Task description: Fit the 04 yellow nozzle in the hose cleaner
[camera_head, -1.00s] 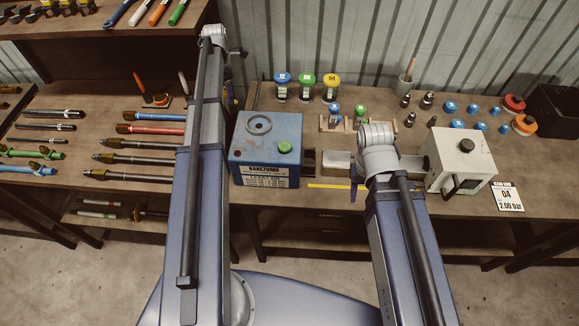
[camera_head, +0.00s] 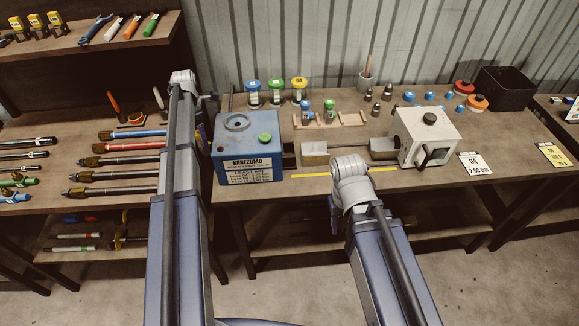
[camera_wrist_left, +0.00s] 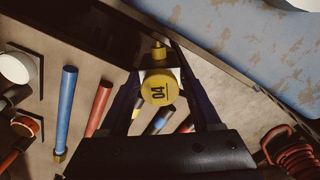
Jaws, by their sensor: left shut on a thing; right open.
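In the left wrist view my left gripper (camera_wrist_left: 160,82) is shut on the yellow 04 nozzle (camera_wrist_left: 158,92), whose round face with "04" points at the camera. In the head view the left arm hides most of this gripper and the held nozzle. My right gripper (camera_head: 335,222) is open; only a small part shows beside its wrist, low in front of the bench. A white box with a black knob (camera_head: 427,133) stands on the bench, beside a card reading "04 2.00 bar" (camera_head: 475,163). I cannot tell for certain which device is the hose cleaner.
A blue box labelled KANEZUMO (camera_head: 250,165) stands between my arms. Blue, green and yellow-capped pieces (camera_head: 299,84) stand behind it. A black bin (camera_head: 503,90) is at the back right. A corrugated wall closes the back.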

